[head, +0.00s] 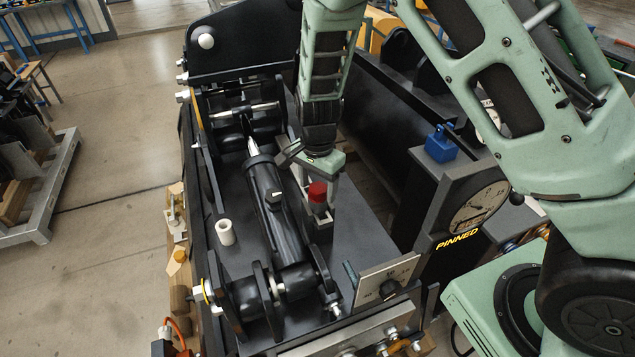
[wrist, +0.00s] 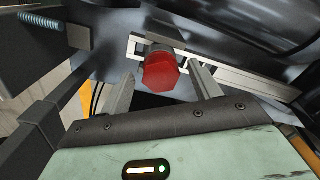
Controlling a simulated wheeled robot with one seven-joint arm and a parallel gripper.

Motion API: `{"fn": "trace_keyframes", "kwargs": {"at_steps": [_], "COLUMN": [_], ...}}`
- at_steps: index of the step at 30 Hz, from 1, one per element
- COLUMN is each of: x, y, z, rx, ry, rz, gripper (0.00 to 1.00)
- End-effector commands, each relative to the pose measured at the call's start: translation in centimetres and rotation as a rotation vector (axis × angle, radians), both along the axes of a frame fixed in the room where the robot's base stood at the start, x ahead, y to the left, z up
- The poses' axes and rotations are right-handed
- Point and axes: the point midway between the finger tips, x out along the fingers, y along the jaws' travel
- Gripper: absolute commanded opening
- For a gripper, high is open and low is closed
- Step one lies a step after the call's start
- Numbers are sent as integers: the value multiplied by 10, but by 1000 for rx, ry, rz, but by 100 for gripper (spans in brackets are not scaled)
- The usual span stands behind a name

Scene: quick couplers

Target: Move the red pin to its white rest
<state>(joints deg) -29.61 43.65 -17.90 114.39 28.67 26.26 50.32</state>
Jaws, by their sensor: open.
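The red pin (head: 317,192) shows its red head beside the black cylinder in the middle of the machine; the lower part of the pin is hidden. In the wrist view the red head (wrist: 161,72) lies between my two fingertips, with a gap visible on each side. My gripper (head: 322,180) is open, pointing down at the pin from above, and holds nothing. A short white hollow cylinder (head: 226,232), which looks like the white rest, stands upright on the dark deck to the left of the black cylinder. Its top opening looks empty.
The black cylinder (head: 270,205) lies between the pin and the white rest. A dial panel (head: 388,280), a round gauge (head: 478,207) and a blue block (head: 441,143) are to the right. Dark side plates border the deck; some bare deck surrounds the white rest.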

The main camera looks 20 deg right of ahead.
Motion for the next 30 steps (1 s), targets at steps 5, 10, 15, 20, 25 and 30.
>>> {"fn": "trace_keyframes", "kwargs": {"at_steps": [5, 10, 15, 20, 25, 30], "x": [0, 0, 0, 0, 0, 0], "y": [0, 0, 0, 0, 0, 0], "z": [-2, -2, -2, -2, 0, 6], "rx": [1, 1, 1, 1, 1, 0], "ry": [-1, -1, -1, -1, -1, -1], "rz": [0, 0, 0, 0, 0, -1], "gripper": [63, 54, 12, 9, 9, 9]}}
